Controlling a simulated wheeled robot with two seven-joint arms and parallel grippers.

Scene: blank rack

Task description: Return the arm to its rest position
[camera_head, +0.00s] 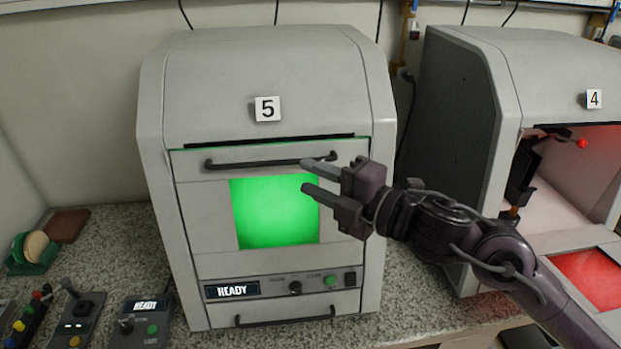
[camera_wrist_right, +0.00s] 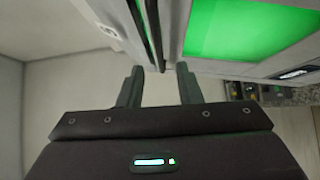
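My right gripper (camera_head: 312,175) is in front of machine 5, near the right part of its door handle (camera_head: 240,164). Its two fingers are apart with nothing between them. In the right wrist view the right gripper (camera_wrist_right: 159,72) also shows spread fingers, with the door edge and handle beyond the tips. I cannot tell whether a finger touches the handle. Machine 5 (camera_head: 200,90) has its door shut, a green lit window (camera_head: 265,225) and a READY display (camera_head: 232,290). My left gripper is not in view.
Machine 4 (camera_head: 460,110) stands at right with its door lowered, its window red and a dark fixture inside. Control boxes (camera_head: 140,318) and a rack of discs (camera_head: 32,250) sit on the speckled counter (camera_head: 110,240) at left. Free air lies in front of machine 5.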

